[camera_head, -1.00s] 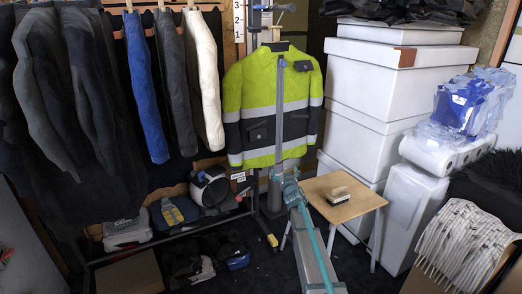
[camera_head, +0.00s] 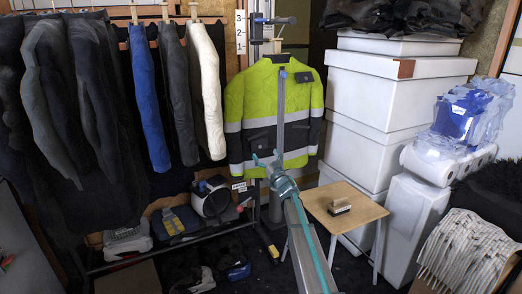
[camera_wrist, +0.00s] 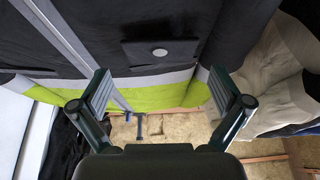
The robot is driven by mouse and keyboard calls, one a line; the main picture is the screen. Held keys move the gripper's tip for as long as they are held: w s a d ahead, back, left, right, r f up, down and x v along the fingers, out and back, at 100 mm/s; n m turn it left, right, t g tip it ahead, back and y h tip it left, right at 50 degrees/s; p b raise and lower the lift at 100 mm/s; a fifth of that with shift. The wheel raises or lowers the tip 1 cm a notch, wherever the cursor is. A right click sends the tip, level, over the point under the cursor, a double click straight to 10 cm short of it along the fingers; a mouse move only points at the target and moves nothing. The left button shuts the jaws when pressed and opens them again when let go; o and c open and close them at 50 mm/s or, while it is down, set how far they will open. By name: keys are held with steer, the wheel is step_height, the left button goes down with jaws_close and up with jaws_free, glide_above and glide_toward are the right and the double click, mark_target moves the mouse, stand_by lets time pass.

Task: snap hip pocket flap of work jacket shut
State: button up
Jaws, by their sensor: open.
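The work jacket (camera_head: 245,95), lime-yellow with grey stripes and dark panels, hangs upright at the middle of the head view. Its dark hip pocket flap (camera_head: 261,138) is on the jacket's left side there. The wrist view appears upside down and shows the flap (camera_wrist: 138,53) with a round silver snap (camera_wrist: 160,52) on the dark panel. I cannot tell whether the snap is fastened. My gripper (camera_wrist: 164,92) is open and empty, with its fingers apart, facing the jacket. In the head view my gripper (camera_head: 266,160) is just below the pocket, in front of the lower jacket.
Dark, blue, grey and white garments (camera_head: 150,95) hang to the left. White boxes (camera_head: 395,90) are stacked to the right. A small wooden table (camera_head: 345,210) with a brush (camera_head: 340,206) stands in front of them. A low rack below the garments holds several items.

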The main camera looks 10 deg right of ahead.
mark_target(260, 146)
steer(key=x, duration=0.4)
steer(key=shift+w+a+r, duration=0.1)
steer(key=shift+w, duration=0.15)
steer(key=c, duration=0.8)
steer(key=shift+w+f+t+b, duration=0.15)
steer(key=shift+f+t+b, duration=0.15)
steer(key=shift+b, duration=0.8)
steer(key=shift+r, duration=0.2)
